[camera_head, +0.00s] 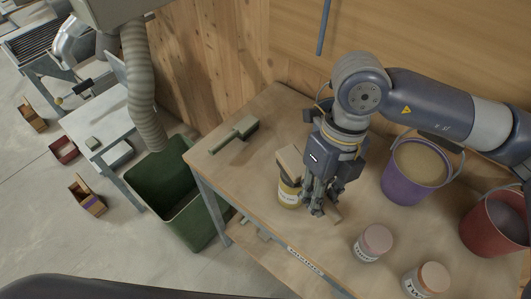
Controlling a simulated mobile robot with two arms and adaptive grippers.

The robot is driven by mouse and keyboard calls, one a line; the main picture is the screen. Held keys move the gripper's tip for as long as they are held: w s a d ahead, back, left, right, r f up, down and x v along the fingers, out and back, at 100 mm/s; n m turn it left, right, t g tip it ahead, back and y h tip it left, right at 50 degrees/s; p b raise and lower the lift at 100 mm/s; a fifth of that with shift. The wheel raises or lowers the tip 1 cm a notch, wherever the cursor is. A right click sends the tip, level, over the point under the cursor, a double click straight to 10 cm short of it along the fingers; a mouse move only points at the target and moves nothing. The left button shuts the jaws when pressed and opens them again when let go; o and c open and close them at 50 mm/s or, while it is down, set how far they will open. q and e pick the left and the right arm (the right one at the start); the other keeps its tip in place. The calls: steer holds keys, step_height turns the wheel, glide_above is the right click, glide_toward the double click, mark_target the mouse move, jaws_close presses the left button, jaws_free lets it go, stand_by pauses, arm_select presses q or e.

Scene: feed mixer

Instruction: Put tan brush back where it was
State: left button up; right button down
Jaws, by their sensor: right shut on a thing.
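My right gripper (316,207) points down over the wooden table (262,227) and is shut on the tan brush (291,160). The brush's blocky tan end shows to the left of the gripper, and a short tan piece shows to the right of the fingertips. Its middle is hidden by the fingers. I cannot tell whether the brush touches the table. A green brush (235,136) lies on the table at the back left. My left gripper is not in view.
A yellow-labelled jar (289,194) stands close left of the gripper. Two lidded jars (373,243) (427,280) stand at the front right. A purple bucket (414,172) and a red bucket (494,222) stand right. A green bin (170,186) is beside the table's left edge.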

mark_target(300, 167)
steer(key=w+a+p, duration=0.1)
steer(key=w, duration=0.1)
steer(key=w+a, duration=0.1)
steer(key=w+a+p, duration=0.1)
steer(key=w, duration=0.1)
steer(key=shift+w+a+p, duration=0.25)
steer(key=shift+w+p, duration=0.05)
steer(key=shift+w, duration=0.05)
arm_select(q)
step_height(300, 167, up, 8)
steer(key=p, duration=0.5)
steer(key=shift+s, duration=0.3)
arm_select(e)
steer(key=w+a+f, duration=0.4)
steer(key=w+f, duration=0.1)
steer(key=w, duration=0.3)
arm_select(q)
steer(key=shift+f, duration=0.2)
arm_select(e)
steer(key=shift+s+a, duration=0.1)
steer(key=shift+f+b, duration=0.4)
steer(key=shift+b, duration=0.15)
steer(key=c, duration=1.5)
jaws_free()
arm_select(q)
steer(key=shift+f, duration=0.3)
arm_select(e)
steer(key=shift+r, duration=0.1)
